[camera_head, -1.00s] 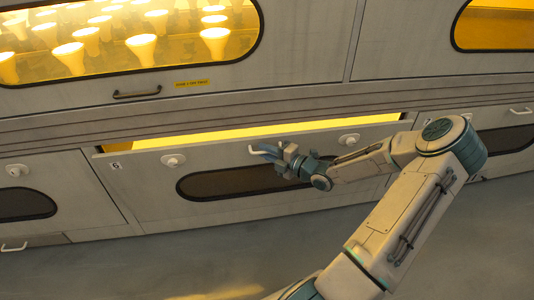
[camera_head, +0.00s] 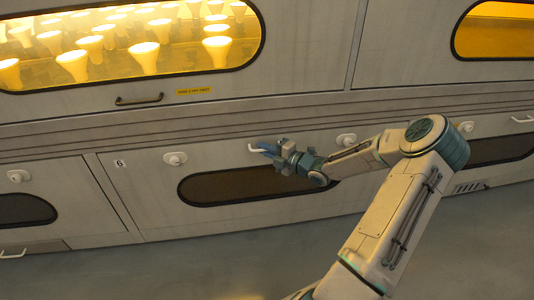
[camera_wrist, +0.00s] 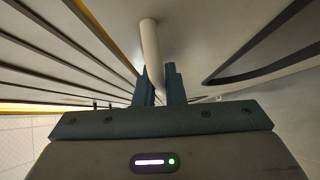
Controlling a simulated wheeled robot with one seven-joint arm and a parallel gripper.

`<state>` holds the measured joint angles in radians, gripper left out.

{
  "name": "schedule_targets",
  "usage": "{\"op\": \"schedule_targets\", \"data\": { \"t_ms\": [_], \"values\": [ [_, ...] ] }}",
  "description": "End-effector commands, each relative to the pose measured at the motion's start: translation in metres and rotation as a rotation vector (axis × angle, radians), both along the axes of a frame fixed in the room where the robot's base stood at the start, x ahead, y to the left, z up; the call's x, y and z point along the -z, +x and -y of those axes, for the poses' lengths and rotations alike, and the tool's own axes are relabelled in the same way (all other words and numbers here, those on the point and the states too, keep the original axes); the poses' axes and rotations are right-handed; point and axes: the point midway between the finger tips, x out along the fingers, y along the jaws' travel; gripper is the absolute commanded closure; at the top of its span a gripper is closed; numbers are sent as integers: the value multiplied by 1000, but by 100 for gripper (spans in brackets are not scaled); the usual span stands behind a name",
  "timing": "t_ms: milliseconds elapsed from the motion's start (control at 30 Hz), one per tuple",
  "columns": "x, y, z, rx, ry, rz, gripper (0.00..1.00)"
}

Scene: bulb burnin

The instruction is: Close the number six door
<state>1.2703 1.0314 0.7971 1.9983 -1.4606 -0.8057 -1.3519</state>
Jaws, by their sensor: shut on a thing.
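The number six door (camera_head: 150,195) is a pale panel in the lower row, with a "6" label (camera_head: 120,163) at its upper left and a dark oval window (camera_head: 225,186). It sits flush under the ledge, with no yellow gap showing in the head view. Its white handle (camera_head: 253,149) is at the top middle. My gripper (camera_head: 268,150) is at this handle, shut on it. In the wrist view the pale handle bar (camera_wrist: 151,50) runs down to between my blue fingers (camera_wrist: 160,88). The fingers hide part of the handle.
Round white knobs (camera_head: 175,159) sit on the door's upper corners, one at the right (camera_head: 346,140). Above the ledge is a lit window (camera_head: 130,45) with several glowing bulbs and a dark handle (camera_head: 139,99). Bare grey floor (camera_head: 180,270) lies in front.

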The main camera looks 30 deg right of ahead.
Motion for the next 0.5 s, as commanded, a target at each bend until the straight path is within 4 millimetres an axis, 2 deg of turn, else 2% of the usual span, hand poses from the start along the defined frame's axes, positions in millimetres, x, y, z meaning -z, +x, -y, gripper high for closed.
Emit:
{"op": "schedule_targets", "data": {
  "t_ms": [133,167,200,500],
  "values": [
    [-3,4,4,9,-2,6,100],
    [-3,4,4,10,-3,7,88],
    [-3,4,4,10,-2,7,81],
    [-5,4,4,10,-2,11,81]
  ]
}}
